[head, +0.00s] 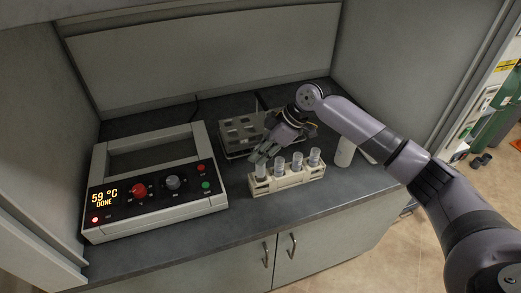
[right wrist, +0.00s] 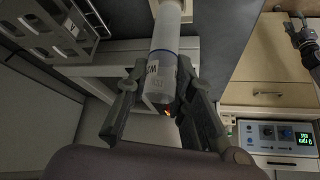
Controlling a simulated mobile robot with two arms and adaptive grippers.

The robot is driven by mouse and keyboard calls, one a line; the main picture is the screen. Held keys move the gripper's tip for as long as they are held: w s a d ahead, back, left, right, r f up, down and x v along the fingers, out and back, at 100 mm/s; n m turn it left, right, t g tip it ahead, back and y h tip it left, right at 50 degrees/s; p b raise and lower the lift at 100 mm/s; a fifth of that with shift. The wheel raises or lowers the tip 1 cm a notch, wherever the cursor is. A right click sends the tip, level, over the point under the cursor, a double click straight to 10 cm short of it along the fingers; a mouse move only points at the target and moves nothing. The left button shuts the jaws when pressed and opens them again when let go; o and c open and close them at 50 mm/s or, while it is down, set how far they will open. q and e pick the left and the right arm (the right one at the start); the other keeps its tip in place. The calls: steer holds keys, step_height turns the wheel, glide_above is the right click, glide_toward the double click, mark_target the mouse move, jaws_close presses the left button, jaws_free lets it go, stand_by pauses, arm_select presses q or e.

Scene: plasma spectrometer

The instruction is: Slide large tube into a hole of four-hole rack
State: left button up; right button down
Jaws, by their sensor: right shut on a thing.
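The beige four-hole rack (head: 290,181) stands on the dark bench, near its front edge. Three tubes with pale tops (head: 297,161) stand upright in it, toward the right. My right gripper (head: 259,157) is over the rack's left end, its fingers pointing down left. In the right wrist view its fingers (right wrist: 160,105) are shut on the large tube (right wrist: 165,55), a pale cylinder with a printed label and a blue line. The fingers partly hide the rack's left hole, so I cannot tell how far the tube is in. My left gripper (right wrist: 303,36) shows small in the right wrist view.
A grey metal rack with holes (head: 237,128) stands just behind. A heater with a lit display reading 59 °C, DONE (head: 160,190) fills the bench's left side. A white bottle (head: 345,152) stands right of the four-hole rack. Bench in front is clear.

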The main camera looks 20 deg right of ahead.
steer(key=shift+f, duration=0.15)
stand_by(0.3)
steer(key=shift+f+b, duration=0.8)
steer(key=shift+f, duration=1.05)
steer(key=shift+f, duration=0.1)
steer(key=shift+f+b, duration=0.55)
steer(key=shift+f, duration=0.55)
steer(key=c, duration=1.3)
jaws_free()
